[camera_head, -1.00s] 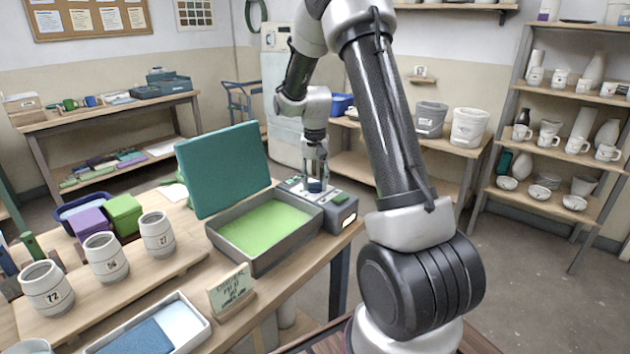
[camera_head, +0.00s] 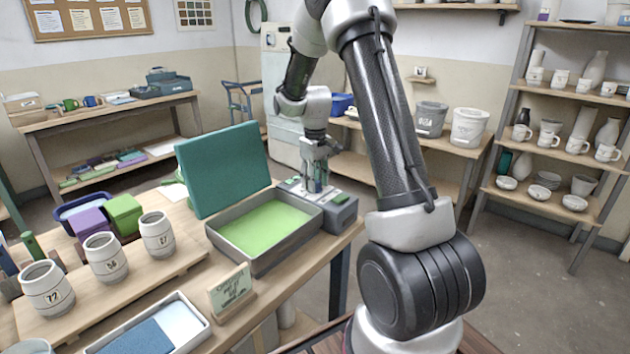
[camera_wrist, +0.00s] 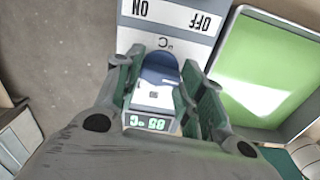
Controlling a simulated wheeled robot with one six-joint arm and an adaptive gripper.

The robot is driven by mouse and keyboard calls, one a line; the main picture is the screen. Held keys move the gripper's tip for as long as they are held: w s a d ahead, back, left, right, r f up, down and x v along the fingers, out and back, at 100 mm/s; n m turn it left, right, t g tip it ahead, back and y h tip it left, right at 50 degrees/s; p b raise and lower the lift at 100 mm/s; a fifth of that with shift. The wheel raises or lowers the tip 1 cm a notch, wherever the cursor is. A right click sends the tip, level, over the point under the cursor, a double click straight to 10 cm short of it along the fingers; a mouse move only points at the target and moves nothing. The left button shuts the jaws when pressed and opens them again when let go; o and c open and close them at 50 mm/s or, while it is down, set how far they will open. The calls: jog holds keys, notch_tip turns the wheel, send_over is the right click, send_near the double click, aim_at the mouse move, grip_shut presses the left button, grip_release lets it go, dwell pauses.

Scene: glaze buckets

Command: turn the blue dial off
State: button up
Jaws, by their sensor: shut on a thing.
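The blue dial (camera_wrist: 158,72) is on top of the grey control box (camera_head: 340,207) at the right end of the bench. In the wrist view it sits between the fingers of my gripper (camera_wrist: 158,85), which is shut on it from above. The gripper (camera_head: 317,187) also shows upright over the box in the head view, where it mostly hides the dial. The OFF and ON labels (camera_wrist: 170,14) appear upside down beyond the dial. A green display (camera_wrist: 157,123) reads about 85 °C. The dial's pointing direction is hard to tell.
A grey tray of green liquid (camera_head: 265,225) adjoins the box, with a teal lid (camera_head: 224,168) standing behind it. Numbered cups (camera_head: 106,259) and a small sign (camera_head: 231,290) stand to the left and in front. The floor to the right is clear.

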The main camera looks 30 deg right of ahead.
jog(key=shift+n, duration=0.6)
jog(key=o, duration=1)
notch_tip(320, 180, up, 12)
dwell(0.5)
